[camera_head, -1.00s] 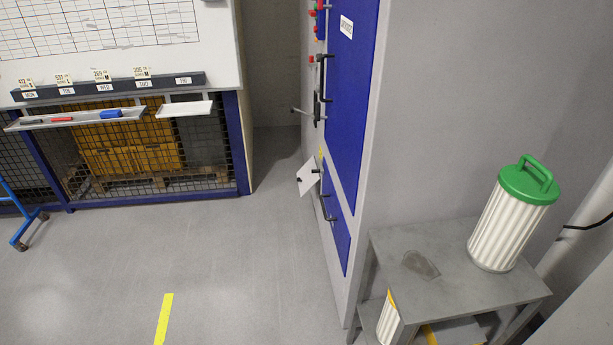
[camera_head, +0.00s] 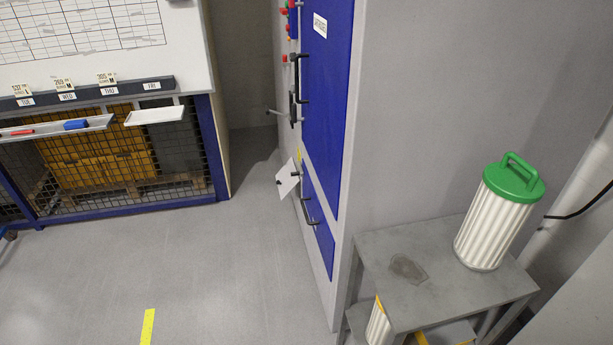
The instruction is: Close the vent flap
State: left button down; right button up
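A small white plate (camera_head: 288,178), which looks like the vent flap, sticks out tilted from the front of the tall grey cabinet (camera_head: 345,200). It stands open at an angle, with a small dark knob on it. The cabinet front is seen at a steep slant, so the opening behind the plate is hidden. Blue door panels (camera_head: 325,100) with dark handles lie above and below the plate's level. Neither of my grippers is in view.
A grey side table (camera_head: 450,275) with a green-capped white filter (camera_head: 497,215) stands right of the cabinet. A mesh cage (camera_head: 120,160) under a whiteboard (camera_head: 85,35) is at the left. The floor (camera_head: 215,270) before the cabinet front is clear, with a yellow stripe (camera_head: 148,325).

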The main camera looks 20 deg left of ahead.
aim_at(285, 183)
jog(key=i+j+z, duration=0.3)
jog(key=j, duration=0.35)
jog(key=i+j+z, duration=0.1)
jog(key=i+j, duration=0.15)
jog(key=i+j+z, duration=0.15)
jog(key=j, duration=0.3)
jog(key=i+j+z, duration=0.15)
jog(key=j, duration=0.25)
